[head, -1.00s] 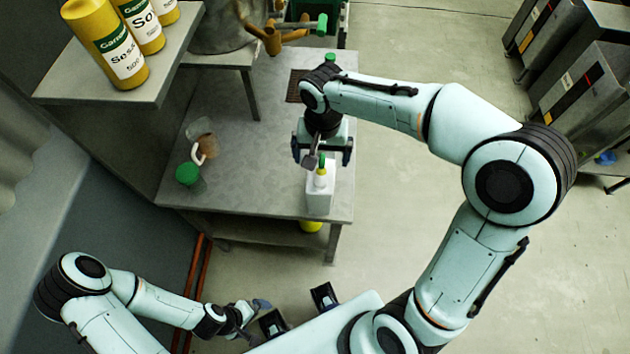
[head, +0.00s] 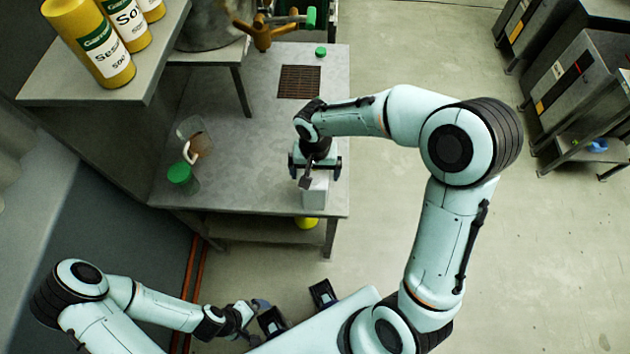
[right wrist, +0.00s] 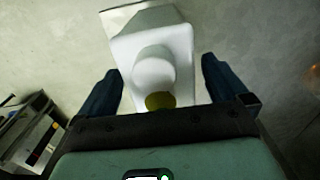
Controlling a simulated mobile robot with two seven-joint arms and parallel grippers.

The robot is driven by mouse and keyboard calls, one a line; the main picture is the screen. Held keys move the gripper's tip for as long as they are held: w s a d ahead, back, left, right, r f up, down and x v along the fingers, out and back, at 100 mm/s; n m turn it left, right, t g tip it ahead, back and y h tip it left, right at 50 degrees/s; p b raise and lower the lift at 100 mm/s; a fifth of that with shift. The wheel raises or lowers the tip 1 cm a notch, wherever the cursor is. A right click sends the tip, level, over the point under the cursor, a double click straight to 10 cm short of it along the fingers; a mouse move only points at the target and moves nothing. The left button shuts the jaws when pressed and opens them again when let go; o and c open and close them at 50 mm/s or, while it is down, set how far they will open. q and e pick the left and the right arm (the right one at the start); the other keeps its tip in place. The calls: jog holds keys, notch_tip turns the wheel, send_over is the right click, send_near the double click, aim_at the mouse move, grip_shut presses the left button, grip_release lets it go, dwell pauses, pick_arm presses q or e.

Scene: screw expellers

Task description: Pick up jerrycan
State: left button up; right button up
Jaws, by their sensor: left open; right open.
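The white jerrycan (head: 314,194) stands on the front right part of the grey metal table (head: 250,140). My right gripper (head: 315,167) is over its top in the head view and hides its cap and upper part. In the right wrist view the jerrycan (right wrist: 180,55) is between the two open dark fingers, with a rounded white part and a yellow-green cap (right wrist: 160,100) close to the gripper body. I cannot tell whether a finger touches it. My left gripper (head: 260,304) is low at the bottom of the head view, away from the table, open and seemingly empty.
A green-lidded jar (head: 180,178) and a clear jug with a pale handle (head: 196,143) stand left on the table. A brown grate (head: 299,82) and a small green cap (head: 321,52) lie behind. Yellow bottles (head: 88,42) stand on the upper left shelf.

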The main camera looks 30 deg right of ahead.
jog(key=c, duration=1.5)
jog(key=shift+o, duration=0.2)
jog(key=shift+r, duration=0.15)
